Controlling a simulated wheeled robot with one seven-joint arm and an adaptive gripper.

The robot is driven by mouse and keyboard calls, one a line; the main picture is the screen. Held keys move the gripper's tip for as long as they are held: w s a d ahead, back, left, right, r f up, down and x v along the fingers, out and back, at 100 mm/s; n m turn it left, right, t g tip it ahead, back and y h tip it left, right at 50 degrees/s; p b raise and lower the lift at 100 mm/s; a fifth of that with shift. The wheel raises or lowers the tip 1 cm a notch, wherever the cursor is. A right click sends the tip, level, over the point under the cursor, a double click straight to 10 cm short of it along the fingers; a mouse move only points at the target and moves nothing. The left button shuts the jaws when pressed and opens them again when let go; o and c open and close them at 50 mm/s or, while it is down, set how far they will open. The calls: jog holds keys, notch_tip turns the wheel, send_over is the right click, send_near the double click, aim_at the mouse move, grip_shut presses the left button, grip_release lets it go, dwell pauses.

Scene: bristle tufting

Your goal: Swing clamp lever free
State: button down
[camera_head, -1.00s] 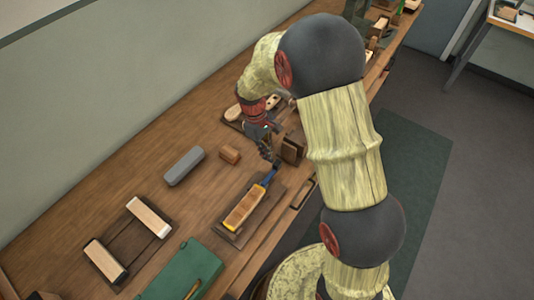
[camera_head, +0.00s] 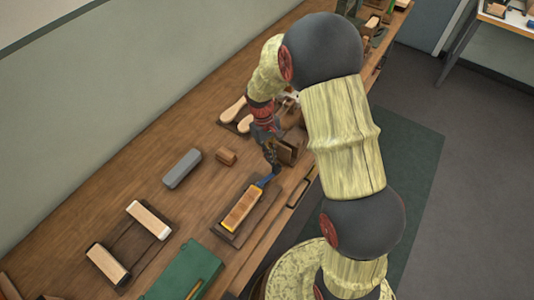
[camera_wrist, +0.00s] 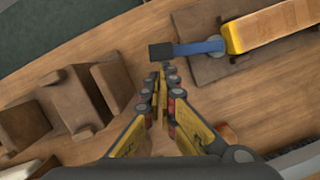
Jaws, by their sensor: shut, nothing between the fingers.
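The clamp lever (camera_head: 266,181) is a blue bar with a dark end. It also shows in the wrist view (camera_wrist: 197,47), reaching left from the yellow end of the clamp (camera_wrist: 233,38). A wooden block (camera_head: 242,210) lies in the yellow-edged clamp on a dark base board (camera_wrist: 196,68). My gripper (camera_head: 273,168) is close to the lever's dark end, with its fingers pointing down. In the wrist view my fingertips (camera_wrist: 163,70) are together just below that dark end, with nothing between them. I cannot tell whether they touch the lever.
A brown wooden stand (camera_wrist: 85,95) is left of my fingers in the wrist view. A grey block (camera_head: 182,168) and a small wood block (camera_head: 226,156) lie left of the clamp. A green case (camera_head: 182,272) and a two-bar rack (camera_head: 135,240) are nearer. Bench between them is clear.

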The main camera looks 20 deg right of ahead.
aim_at(279, 165)
jog(key=s+d+m+p, duration=0.1)
jog(key=m, duration=0.1)
jog(key=s+m+y+p, duration=0.1)
jog(key=shift+s+d+r+m, duration=0.15)
jog(key=shift+s+d+m, duration=0.15)
jog(key=shift+d+m, duration=0.1)
jog(key=s+m+p, duration=0.2)
jog(key=m, duration=0.1)
jog(key=shift+s+d+m+y+p, duration=0.3)
jog(key=shift+s+d+y, duration=0.05)
jog(key=shift+d+y, duration=0.05)
jog(key=s+m+p, duration=0.1)
jog(key=s+m, duration=0.1)
jog(key=m, duration=0.1)
jog(key=shift+s+m+y+p, duration=0.3)
jog(key=shift+s+y+p, duration=0.1)
jog(key=shift+s+a+m+t+y+p, duration=0.15)
jog(key=shift+s+m+p, duration=0.1)
jog(key=shift+s+m, duration=0.25)
jog(key=shift+s+a+m+t+y+p, duration=0.15)
jog(key=shift+s+m+t+p, duration=0.15)
jog(key=shift+m, duration=0.35)
jog(key=shift+s+a+m+t+p, duration=0.1)
jog(key=shift+s+a+m+p, duration=0.1)
jog(key=shift+s+m, duration=0.3)
